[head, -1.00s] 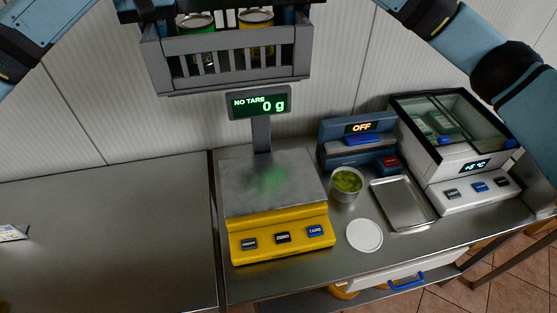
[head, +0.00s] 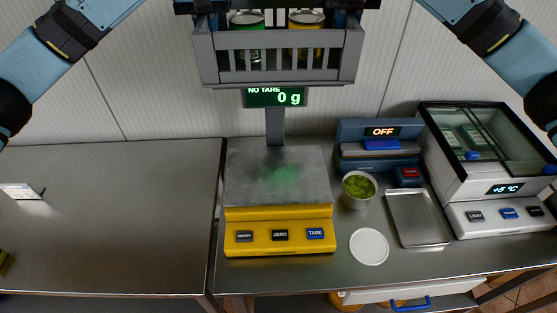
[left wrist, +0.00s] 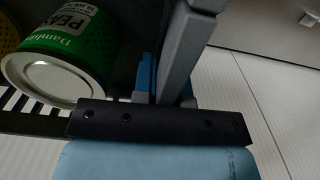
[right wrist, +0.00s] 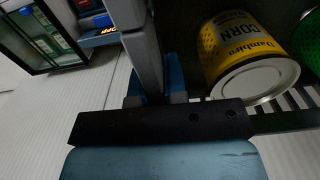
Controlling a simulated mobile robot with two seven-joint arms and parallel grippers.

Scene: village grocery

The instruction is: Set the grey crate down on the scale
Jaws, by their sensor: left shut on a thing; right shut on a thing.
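The grey crate (head: 278,67) hangs in the air at the top of the head view, with a green can (head: 246,50) and a yellow can (head: 305,45) in it. My left gripper (head: 213,20) and my right gripper (head: 340,20) are shut on its two ends. The wrist views show the blue fingers at the crate wall, beside the green peas can (left wrist: 60,60) and the yellow corn can (right wrist: 245,60). The yellow scale (head: 279,240) stands below on the counter. Its grey plate is empty, and its display (head: 275,97) reads NO TARE and 0 g.
Right of the scale are a cup of green contents (head: 359,187), a white lid (head: 369,246), a metal tray (head: 418,218), a blue device reading OFF (head: 380,147) and a glass-topped cooler (head: 490,190). The counter left of the scale (head: 110,215) is mostly bare.

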